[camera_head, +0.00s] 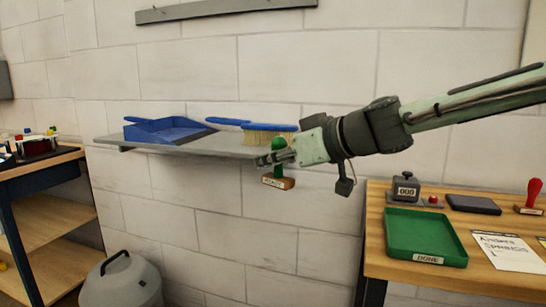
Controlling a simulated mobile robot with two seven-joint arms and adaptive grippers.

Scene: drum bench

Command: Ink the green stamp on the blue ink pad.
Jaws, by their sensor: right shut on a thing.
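The green stamp (278,182) has a green knob handle and a wooden base with a pale label. My right gripper (274,158) comes in from the right and is shut on the stamp's handle. It holds the stamp roughly upright in the air, left of the bench and in front of the wall shelf's right end. A dark flat pad (474,204) lies at the back of the wooden bench; its blue colour is not clear here. The stamp is well apart from the pad. My left gripper is not in view.
On the bench (374,240) are a green tray (424,237) labelled DONE, a grey numbered device (405,187), a red stamp (533,195) and a printed card (508,251). A shelf (190,146) holds a blue dustpan (168,131) and brush (268,132). A grey bin (122,282) stands below.

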